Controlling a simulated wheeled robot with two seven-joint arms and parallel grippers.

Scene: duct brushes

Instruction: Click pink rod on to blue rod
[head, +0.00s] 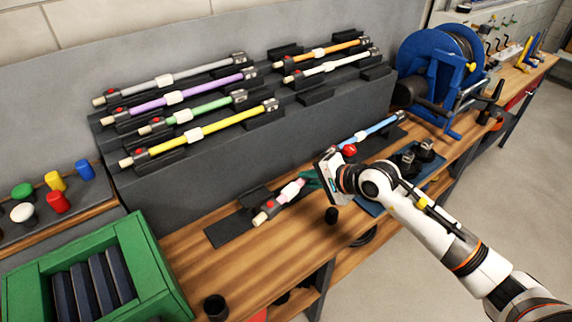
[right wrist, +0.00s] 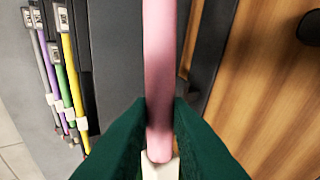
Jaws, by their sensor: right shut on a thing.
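The pink rod (head: 281,201) is low over the black mat on the workbench. Its dark end piece with a red button points to the lower left, and it has a white collar (head: 293,188). My right gripper (head: 311,180) is shut on the pink rod near the collar. In the right wrist view the pink rod (right wrist: 160,60) runs between the green fingers (right wrist: 160,125). My gripper and wrist hide the pink rod's far end. My left gripper is out of view.
Yellow (head: 210,131), green, purple, grey, orange and white rods rest on a dark stepped rack behind. A blue hose reel (head: 440,70) stands at the right, a green crate (head: 150,262) at the lower left. A black cup (head: 331,215) stands near the bench's front edge.

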